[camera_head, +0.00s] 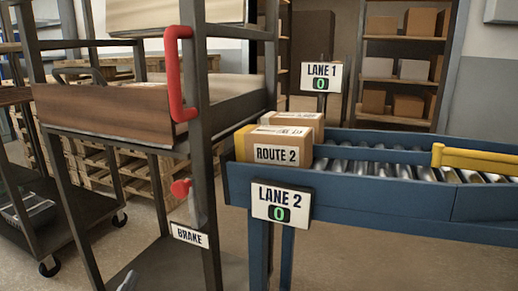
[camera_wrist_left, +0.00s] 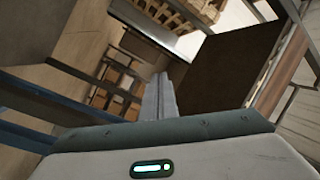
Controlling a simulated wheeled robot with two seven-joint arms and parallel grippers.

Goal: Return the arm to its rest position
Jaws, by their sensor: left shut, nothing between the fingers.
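My left gripper (camera_wrist_left: 160,97) shows in the left wrist view with its two fingers together and nothing between them. In the head view only a small grey tip (camera_head: 128,281) shows at the bottom edge, low in front of the cart, and it looks like part of this gripper. The rest of my left arm is out of that view. My right gripper is in neither view.
A dark metal cart (camera_head: 202,110) with a red handle (camera_head: 178,75) and a BRAKE label (camera_head: 188,234) stands close on the left. A blue roller conveyor (camera_head: 370,200) carries a ROUTE 2 box (camera_head: 277,154). Shelves with boxes stand behind.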

